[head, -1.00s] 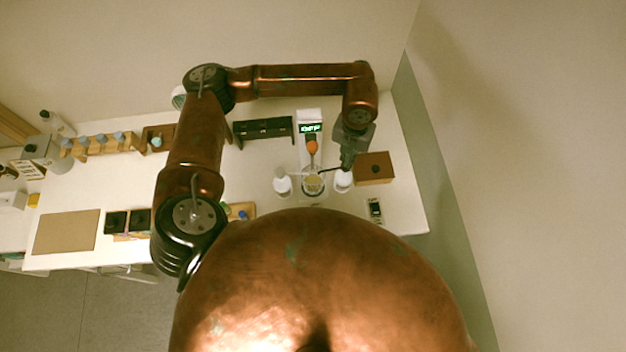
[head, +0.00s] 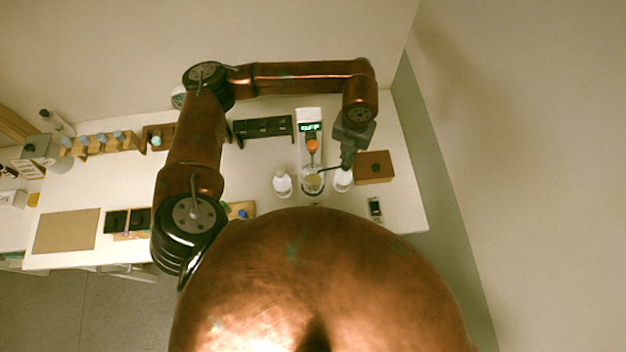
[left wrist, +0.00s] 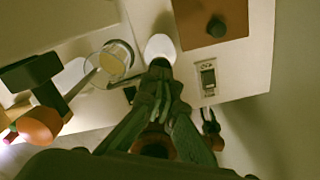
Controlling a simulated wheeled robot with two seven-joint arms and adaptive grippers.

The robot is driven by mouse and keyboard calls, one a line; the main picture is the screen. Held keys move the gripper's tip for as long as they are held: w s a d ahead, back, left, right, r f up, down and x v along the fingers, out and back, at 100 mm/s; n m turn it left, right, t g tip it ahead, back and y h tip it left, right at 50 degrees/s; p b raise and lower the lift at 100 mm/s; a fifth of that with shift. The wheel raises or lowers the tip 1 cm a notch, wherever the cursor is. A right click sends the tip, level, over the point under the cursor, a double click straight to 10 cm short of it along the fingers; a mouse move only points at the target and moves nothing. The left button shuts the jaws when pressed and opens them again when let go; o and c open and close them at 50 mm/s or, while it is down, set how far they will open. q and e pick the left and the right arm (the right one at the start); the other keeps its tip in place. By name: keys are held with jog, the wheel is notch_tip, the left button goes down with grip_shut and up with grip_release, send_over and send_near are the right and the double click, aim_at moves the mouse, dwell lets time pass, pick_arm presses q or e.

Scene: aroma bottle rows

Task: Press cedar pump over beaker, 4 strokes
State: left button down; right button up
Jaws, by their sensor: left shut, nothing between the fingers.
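A white pump bottle (head: 342,184) stands right of the glass beaker (head: 313,186). Its dark spout (head: 330,169) points left towards the beaker; I cannot read which scent it is. In the left wrist view the white bottle (left wrist: 160,47) and the beaker with yellowish contents (left wrist: 114,60) stand side by side. My left gripper (head: 346,164) is shut with nothing between its fingers, directly over the pump head of the right bottle. In the left wrist view its fingertips (left wrist: 160,66) cover the pump top; contact cannot be told. My right gripper is not in view.
Another white bottle (head: 282,184) stands left of the beaker. Behind the beaker is a white device with a green display (head: 310,127) and an orange knob (head: 312,146). A brown box (head: 374,168) and a small dark device (head: 375,208) lie to the right.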

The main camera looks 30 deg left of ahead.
pick_arm(q)
jog(key=shift+f+b, duration=1)
jog(key=shift+f, duration=0.35)
jog(key=shift+r, duration=0.2)
jog(key=shift+r+p, duration=0.7)
jog(key=shift+r, duration=0.65)
jog(key=shift+r, duration=0.1)
jog(key=shift+r+p, duration=0.7)
jog(key=shift+r, duration=0.7)
notch_tip(320, 180, up, 3)
jog(key=shift+p, duration=0.45)
